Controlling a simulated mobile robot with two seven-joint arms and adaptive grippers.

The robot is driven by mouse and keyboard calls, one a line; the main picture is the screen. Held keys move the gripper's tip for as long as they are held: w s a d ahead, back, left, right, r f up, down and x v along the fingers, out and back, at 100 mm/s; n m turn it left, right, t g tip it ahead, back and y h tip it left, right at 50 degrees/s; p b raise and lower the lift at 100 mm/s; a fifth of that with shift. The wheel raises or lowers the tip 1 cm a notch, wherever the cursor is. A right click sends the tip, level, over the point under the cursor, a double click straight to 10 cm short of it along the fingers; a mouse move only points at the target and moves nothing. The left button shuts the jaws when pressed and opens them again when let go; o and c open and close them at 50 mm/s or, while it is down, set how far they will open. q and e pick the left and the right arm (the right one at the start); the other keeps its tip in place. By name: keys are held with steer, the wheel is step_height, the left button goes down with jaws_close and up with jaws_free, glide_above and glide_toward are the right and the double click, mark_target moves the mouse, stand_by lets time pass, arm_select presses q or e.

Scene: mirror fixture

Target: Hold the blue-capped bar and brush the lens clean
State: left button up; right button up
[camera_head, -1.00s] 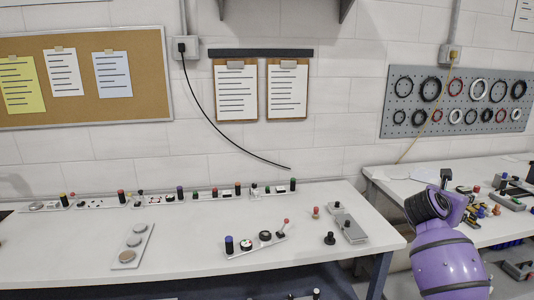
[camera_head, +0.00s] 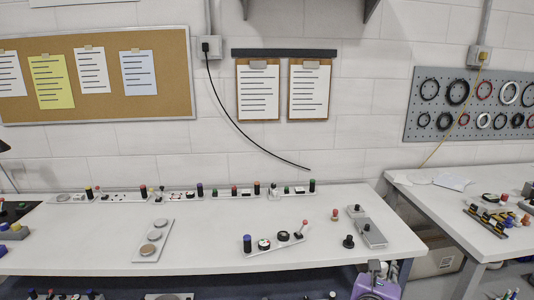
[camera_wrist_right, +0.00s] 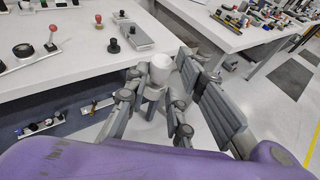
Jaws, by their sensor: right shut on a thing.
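The blue-capped bar (camera_head: 274,246) lies on the white table; its dark-blue knob (camera_head: 247,243) stands at the left end. A round dark lens-like piece with a pale face (camera_head: 264,244) sits beside the knob. A red-tipped lever rises at the right end. My right gripper (camera_head: 378,272) is at the table's front edge, right of the bar and apart from it. In the right wrist view a white cup-shaped thing (camera_wrist_right: 160,69) sits between the grey fingers; I cannot tell what it is. My left gripper is not in view.
A plate with three discs (camera_head: 153,241) lies left of the bar. A small black knob (camera_head: 348,242), a red-topped peg (camera_head: 335,215) and a grey box (camera_head: 371,233) stand to its right. Several knobbed strips line the back. The front middle of the table (camera_head: 215,250) is clear.

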steer(key=s+a+r, duration=0.3)
steer(key=s+a, duration=0.2)
steer(key=a, duration=0.2)
steer(key=s+a+r+n+y, duration=0.1)
steer(key=s+a+r, duration=0.3)
steer(key=s+a, duration=0.2)
steer(key=shift+a+t, duration=0.3)
steer(key=shift+a, duration=0.1)
steer(key=shift+w, duration=0.1)
